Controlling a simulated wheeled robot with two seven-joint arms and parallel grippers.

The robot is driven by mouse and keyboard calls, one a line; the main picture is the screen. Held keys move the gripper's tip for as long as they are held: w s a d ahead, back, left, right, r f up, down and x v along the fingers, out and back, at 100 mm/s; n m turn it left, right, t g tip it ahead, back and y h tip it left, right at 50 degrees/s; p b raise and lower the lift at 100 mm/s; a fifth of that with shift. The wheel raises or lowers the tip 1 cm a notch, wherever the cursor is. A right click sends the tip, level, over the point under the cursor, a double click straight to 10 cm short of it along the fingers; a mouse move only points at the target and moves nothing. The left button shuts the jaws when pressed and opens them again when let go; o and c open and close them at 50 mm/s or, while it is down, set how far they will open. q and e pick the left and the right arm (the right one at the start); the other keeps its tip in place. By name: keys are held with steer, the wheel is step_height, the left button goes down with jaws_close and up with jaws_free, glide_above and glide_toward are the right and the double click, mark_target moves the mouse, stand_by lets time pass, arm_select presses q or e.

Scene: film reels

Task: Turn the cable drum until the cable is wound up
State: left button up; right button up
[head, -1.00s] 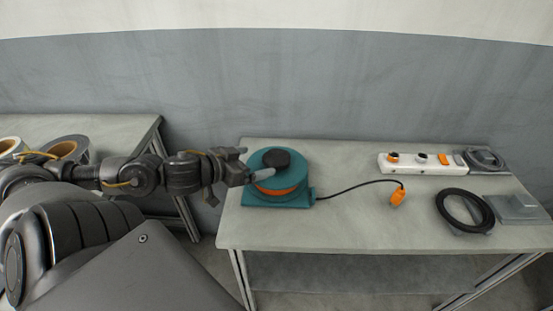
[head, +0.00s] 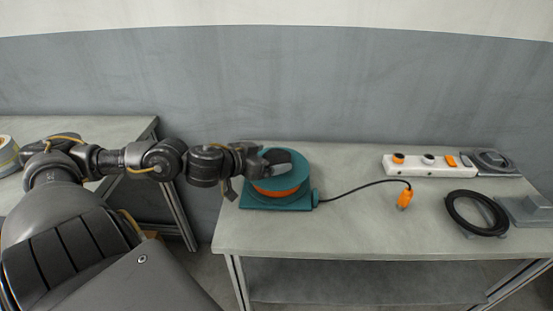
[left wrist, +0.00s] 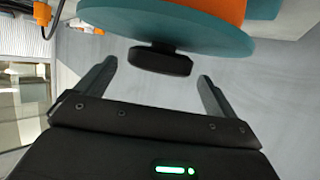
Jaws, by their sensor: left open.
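The cable drum (head: 262,201) is teal with an orange core and stands on the bench. Its black knob (left wrist: 160,61) sticks out from the teal disc (left wrist: 185,30) in the left wrist view. A black cable (head: 350,189) runs out from the drum's right side to an orange plug (head: 404,199) lying on the bench. My left gripper (head: 284,158) is over the drum's top and covers the knob in the head view. In the left wrist view its fingers are open, with the knob between or just beyond their tips, not clamped. My right gripper is not in view.
A black ring (head: 451,213) and grey blocks lie at the right. A second bench (head: 120,130) with a reel (head: 8,156) stands at the left.

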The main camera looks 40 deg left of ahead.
mark_target(277, 156)
arm_select(q)
steer(key=shift+w+d, duration=0.1)
steer(key=shift+w, duration=0.25)
steer(key=shift+w+f, duration=0.1)
steer(key=shift+w, duration=0.2)
steer(key=shift+x, duration=1.05)
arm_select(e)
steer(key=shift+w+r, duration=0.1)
arm_select(q)
steer(key=shift+f, duration=0.1)
steer(key=shift+c, duration=0.2)
steer(key=c, duration=1.3)
steer(key=shift+c, duration=0.2)
